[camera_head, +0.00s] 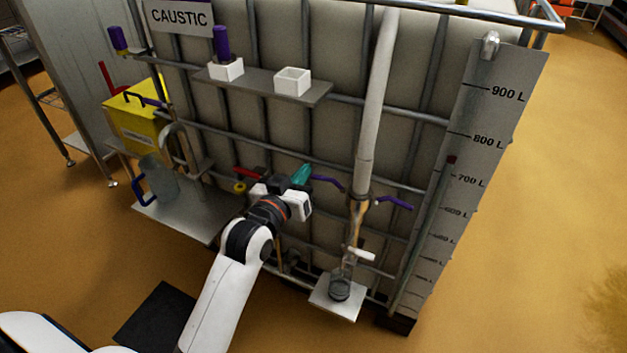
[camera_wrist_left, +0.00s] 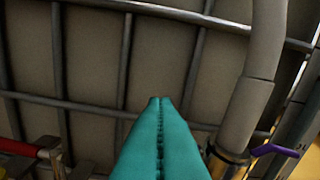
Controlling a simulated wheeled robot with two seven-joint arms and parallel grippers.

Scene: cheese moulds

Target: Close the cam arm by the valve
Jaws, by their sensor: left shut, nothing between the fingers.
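In the left wrist view the coupling (camera_wrist_left: 226,162) is at the lower right, with one purple arm (camera_wrist_left: 274,150) standing out to the right. A valve with a red handle (camera_head: 246,173) is left of my gripper; red (camera_wrist_left: 18,148) also shows at the wrist view's left edge. My left gripper (camera_head: 302,174) has teal fingers, shut and empty, close beside the left cam arm; contact is unclear. My right gripper is out of view.
A caged tank with metal bars (camera_head: 340,95) stands behind. A shelf (camera_head: 310,97) holds white cups. A small plate with a glass (camera_head: 340,289) is below the hose. A jug (camera_head: 160,180) stands on the left shelf. A level scale (camera_head: 470,150) is at right.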

